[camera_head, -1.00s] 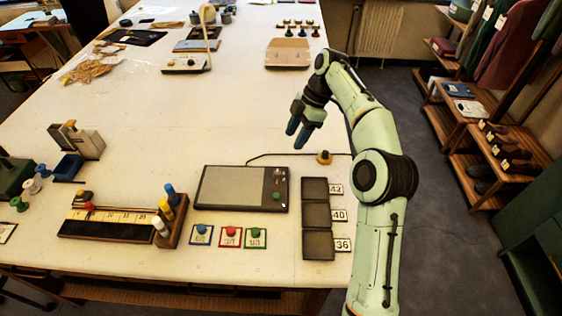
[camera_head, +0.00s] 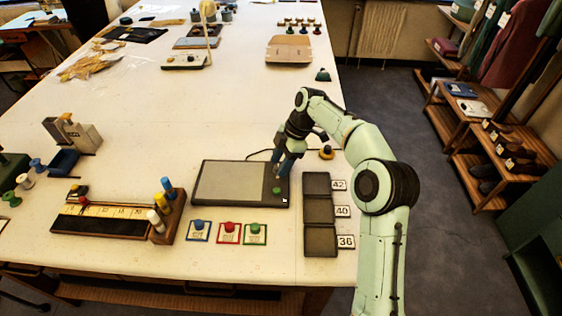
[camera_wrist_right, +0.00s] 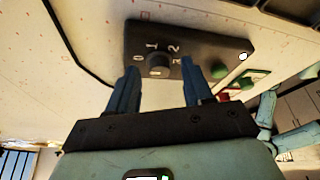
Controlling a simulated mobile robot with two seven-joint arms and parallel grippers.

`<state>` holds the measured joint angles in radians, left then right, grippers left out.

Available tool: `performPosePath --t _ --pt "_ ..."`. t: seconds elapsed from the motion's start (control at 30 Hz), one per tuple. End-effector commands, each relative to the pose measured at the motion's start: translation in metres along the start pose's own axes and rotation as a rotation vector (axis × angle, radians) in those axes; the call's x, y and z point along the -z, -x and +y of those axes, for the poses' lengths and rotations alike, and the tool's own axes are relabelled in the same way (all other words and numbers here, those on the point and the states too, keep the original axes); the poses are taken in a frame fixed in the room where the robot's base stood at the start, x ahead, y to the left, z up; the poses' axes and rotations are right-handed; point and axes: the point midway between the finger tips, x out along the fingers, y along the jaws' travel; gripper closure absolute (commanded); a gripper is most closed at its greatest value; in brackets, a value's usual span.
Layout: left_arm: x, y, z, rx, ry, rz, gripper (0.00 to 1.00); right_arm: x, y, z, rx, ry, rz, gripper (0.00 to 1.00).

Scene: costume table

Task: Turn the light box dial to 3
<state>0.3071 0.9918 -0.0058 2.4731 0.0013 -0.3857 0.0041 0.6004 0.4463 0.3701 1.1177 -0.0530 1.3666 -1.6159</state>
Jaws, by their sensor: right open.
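The light box (camera_head: 230,182) is a flat dark case with a grey panel, lying on the table. Its control strip is at the right end. The round dark dial (camera_wrist_right: 158,66) shows in the right wrist view, with white numbers around it; its pointer's setting is too small to tell. My right gripper (camera_head: 281,170) is open and points down over the strip, hiding the dial in the head view. In the right wrist view its fingertips (camera_wrist_right: 159,72) appear on either side of the dial; contact cannot be told. My left gripper is not in view.
A green button (camera_head: 277,190) sits on the strip close to the gripper. Dark trays (camera_head: 319,211) lie to the right, by number cards. Blue, red and green button cards (camera_head: 228,233) lie in front. A yellow-topped knob (camera_head: 326,152) stands behind right.

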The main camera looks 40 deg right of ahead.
Motion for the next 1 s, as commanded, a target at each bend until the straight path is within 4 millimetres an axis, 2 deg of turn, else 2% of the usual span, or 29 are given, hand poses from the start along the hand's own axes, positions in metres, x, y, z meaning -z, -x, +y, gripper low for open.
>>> performPosePath --t 0.07,0.13,0.23,0.27,0.67,1.0 --pt "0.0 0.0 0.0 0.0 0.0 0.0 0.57 0.0 0.0 0.0 0.0 0.0 0.0 0.49" --pt "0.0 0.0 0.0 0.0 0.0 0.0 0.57 0.0 0.0 0.0 0.0 0.0 0.0 0.66" --pt "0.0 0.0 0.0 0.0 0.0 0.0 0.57 0.0 0.0 0.0 0.0 0.0 0.0 0.98" --pt "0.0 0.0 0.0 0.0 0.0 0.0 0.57 0.0 0.0 0.0 0.0 0.0 0.0 1.0" --pt "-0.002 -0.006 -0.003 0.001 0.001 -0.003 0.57 -0.001 0.0 -0.001 -0.024 -0.055 -0.002 1.0" --pt "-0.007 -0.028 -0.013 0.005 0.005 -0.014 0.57 -0.001 -0.002 -0.004 -0.12 -0.283 -0.002 1.0"
